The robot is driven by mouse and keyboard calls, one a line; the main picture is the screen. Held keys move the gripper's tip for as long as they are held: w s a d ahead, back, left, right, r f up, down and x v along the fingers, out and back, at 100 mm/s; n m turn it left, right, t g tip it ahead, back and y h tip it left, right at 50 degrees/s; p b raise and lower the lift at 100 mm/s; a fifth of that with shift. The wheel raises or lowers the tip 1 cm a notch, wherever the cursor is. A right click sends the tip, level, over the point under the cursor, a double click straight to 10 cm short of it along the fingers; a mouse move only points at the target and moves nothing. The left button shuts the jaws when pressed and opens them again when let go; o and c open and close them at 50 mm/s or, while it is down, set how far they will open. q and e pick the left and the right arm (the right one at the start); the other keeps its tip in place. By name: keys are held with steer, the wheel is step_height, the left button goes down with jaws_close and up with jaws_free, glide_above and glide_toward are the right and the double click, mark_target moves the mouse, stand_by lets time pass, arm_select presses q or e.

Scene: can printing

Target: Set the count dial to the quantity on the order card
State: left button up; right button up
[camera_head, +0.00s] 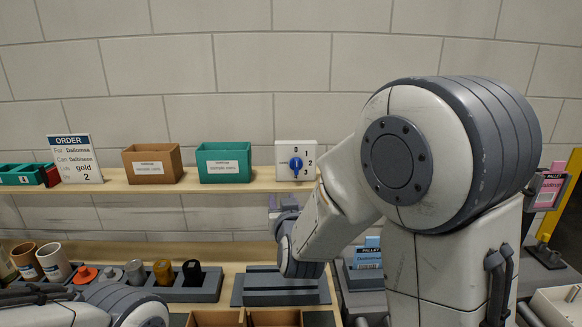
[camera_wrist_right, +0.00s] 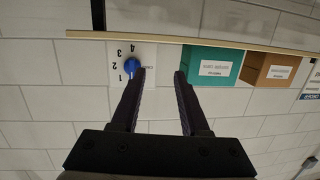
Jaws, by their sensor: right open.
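The order card (camera_head: 75,158) stands at the left of the shelf and shows "gold" and the number 2. The count dial (camera_head: 283,150) is a white square plate with a blue knob (camera_head: 296,165) and numbers around it. The knob also shows in the right wrist view (camera_wrist_right: 132,66), upside down, beside numbers 1 to 3 and another. I cannot tell for sure which number its pointer marks. My right gripper (camera_wrist_right: 160,73) is open and empty; one fingertip overlaps the knob's edge in that view. In the head view it is below the dial, partly hidden by my arm.
A brown box (camera_head: 150,177) and a teal box (camera_head: 222,176) stand on the shelf (camera_head: 115,187) left of the dial. Below are mugs (camera_head: 53,262) and a grey rack (camera_head: 205,288) with several coloured pieces. My right arm covers much of the right side.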

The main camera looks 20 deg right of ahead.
mark_target(297, 167)
steer(key=w+d+r+p, duration=0.1)
steer(key=w+d, duration=0.1)
steer(key=w, duration=0.1)
steer(key=w+d+r+t+h+p, duration=0.1)
steer(key=w+d+p, duration=0.1)
steer(key=w, duration=0.1)
steer(key=w+d+m+h+p, duration=0.1)
steer(key=w+d, duration=0.2)
steer(key=shift+w+r, duration=0.3)
steer(key=shift+r, duration=0.1)
steer(key=shift+w+d+f+p, duration=0.1)
steer(key=shift+w+p, duration=0.2)
steer(key=shift+w, duration=0.15)
jaws_close()
